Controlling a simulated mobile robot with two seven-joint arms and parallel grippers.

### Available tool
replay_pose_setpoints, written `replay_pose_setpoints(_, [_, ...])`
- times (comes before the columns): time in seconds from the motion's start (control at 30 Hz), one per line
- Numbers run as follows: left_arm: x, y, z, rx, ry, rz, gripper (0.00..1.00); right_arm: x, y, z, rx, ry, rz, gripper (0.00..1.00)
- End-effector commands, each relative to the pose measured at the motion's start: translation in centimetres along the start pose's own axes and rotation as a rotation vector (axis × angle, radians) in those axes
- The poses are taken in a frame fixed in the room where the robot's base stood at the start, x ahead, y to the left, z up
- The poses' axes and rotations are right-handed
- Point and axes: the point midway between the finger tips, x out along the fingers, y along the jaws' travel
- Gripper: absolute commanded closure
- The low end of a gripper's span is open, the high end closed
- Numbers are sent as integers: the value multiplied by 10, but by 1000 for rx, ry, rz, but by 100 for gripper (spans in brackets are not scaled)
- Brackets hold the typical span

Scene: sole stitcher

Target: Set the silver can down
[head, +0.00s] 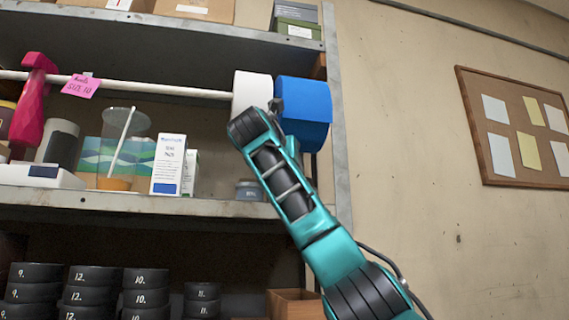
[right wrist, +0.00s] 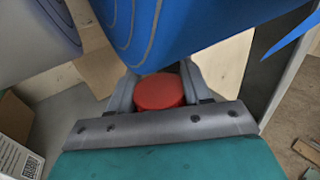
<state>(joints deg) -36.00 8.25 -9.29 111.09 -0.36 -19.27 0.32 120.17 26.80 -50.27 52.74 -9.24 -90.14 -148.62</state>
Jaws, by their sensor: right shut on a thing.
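My right arm rises from the lower right in the head view, its wrist in front of the white and blue rolls. In the right wrist view my right gripper (right wrist: 159,80) is shut on a red-topped round thing (right wrist: 158,93), held between both fingers. Only its red face shows; its sides are hidden, so I cannot tell whether it is the silver can. I see no silver surface on it. In the head view the held thing is hidden behind my wrist. My left gripper is not in view.
A blue roll (head: 303,98) and a white roll (head: 252,91) hang on a rod close to my wrist. The middle shelf (head: 200,206) bears a blue-and-white box (head: 168,165), a beaker (head: 122,150) and a small jar (head: 249,190). A metal post (head: 337,120) stands at right.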

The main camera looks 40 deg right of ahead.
Motion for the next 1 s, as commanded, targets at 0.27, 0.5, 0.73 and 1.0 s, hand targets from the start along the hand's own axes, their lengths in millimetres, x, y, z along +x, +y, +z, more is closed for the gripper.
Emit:
replay_pose_setpoints(0.27, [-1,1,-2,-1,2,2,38,5,3,-5,2,-3,1,100])
replay_pose_setpoints(0.5, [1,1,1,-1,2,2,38,5,3,-10,1,-2,0,100])
replay_pose_setpoints(0.73, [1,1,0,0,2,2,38,5,3,-9,0,1,0,31])
replay_pose_setpoints(1.0, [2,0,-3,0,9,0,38,5,3,-9,0,0,0,26])
